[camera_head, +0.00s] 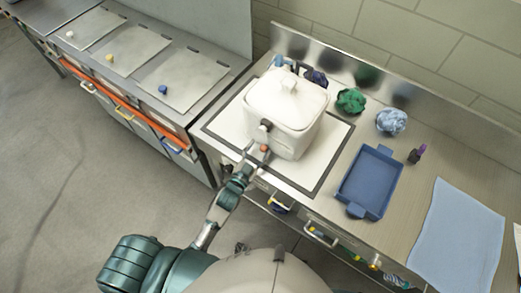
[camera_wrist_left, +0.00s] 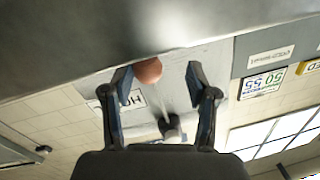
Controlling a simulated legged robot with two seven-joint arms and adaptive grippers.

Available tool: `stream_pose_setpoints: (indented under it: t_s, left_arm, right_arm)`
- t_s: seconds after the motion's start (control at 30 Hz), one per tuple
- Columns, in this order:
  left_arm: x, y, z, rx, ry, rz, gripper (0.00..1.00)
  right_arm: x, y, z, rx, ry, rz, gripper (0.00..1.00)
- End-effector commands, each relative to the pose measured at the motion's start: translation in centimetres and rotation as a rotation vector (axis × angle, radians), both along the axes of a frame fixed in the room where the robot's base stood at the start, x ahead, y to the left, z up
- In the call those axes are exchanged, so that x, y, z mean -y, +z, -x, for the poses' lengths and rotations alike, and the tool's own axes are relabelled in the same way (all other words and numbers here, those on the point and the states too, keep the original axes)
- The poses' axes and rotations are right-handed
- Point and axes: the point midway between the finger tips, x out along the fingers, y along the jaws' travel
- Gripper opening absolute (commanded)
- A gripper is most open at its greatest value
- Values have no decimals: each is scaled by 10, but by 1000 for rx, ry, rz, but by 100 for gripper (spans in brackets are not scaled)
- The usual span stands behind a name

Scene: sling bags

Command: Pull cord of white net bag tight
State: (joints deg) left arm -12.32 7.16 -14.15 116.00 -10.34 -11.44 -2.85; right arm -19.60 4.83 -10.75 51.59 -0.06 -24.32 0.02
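The white net bag (camera_head: 287,105) stands upright on the counter as a boxy white shape with a knob-like bump on its lid-like top. A dark cord lock (camera_head: 266,125) sits on its near side. A small reddish ball (camera_head: 264,148) hangs just below the lock. My left gripper (camera_head: 257,156) is at the bag's near lower side, right by the ball. In the left wrist view its two fingers (camera_wrist_left: 160,88) are spread apart, with the reddish ball (camera_wrist_left: 148,70) between the tips, nearer the left one. A thin cord and dark piece (camera_wrist_left: 172,128) show behind. My right gripper is not in view.
The bag stands on a white mat with a dark border (camera_head: 318,188). A light blue cloth (camera_head: 458,235) covers the far right counter.

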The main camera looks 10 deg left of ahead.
Motion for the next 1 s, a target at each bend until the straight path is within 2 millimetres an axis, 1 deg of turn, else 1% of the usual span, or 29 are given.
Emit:
stream_pose_setpoints:
  t_s: [0.2, 0.27, 0.33, 0.47, 0.6, 0.7, 0.83, 0.9, 1.0]
  left_arm:
    - [3, 1, 1, 0, 1, -3, 57]
    - [3, 1, 4, 0, 1, -3, 57]
    - [1, 0, 11, -2, 1, -4, 57]
    - [-8, -1, 36, -3, 0, -1, 57]
    - [-19, -2, 67, -5, 0, 2, 57]
    - [-27, -3, 87, -5, 1, 5, 57]
    - [-32, -3, 105, -5, 0, 6, 57]
    - [-33, -3, 111, -3, 1, 5, 57]
    - [-34, -2, 116, 0, 1, 5, 57]
  right_arm:
    - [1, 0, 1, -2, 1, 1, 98]
    - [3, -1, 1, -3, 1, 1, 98]
    - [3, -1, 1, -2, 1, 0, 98]
    - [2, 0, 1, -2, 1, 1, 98]
    - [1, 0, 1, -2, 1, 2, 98]
    - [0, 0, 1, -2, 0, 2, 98]
    - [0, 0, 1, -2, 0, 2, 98]
    - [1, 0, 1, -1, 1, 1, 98]
    - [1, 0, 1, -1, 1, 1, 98]
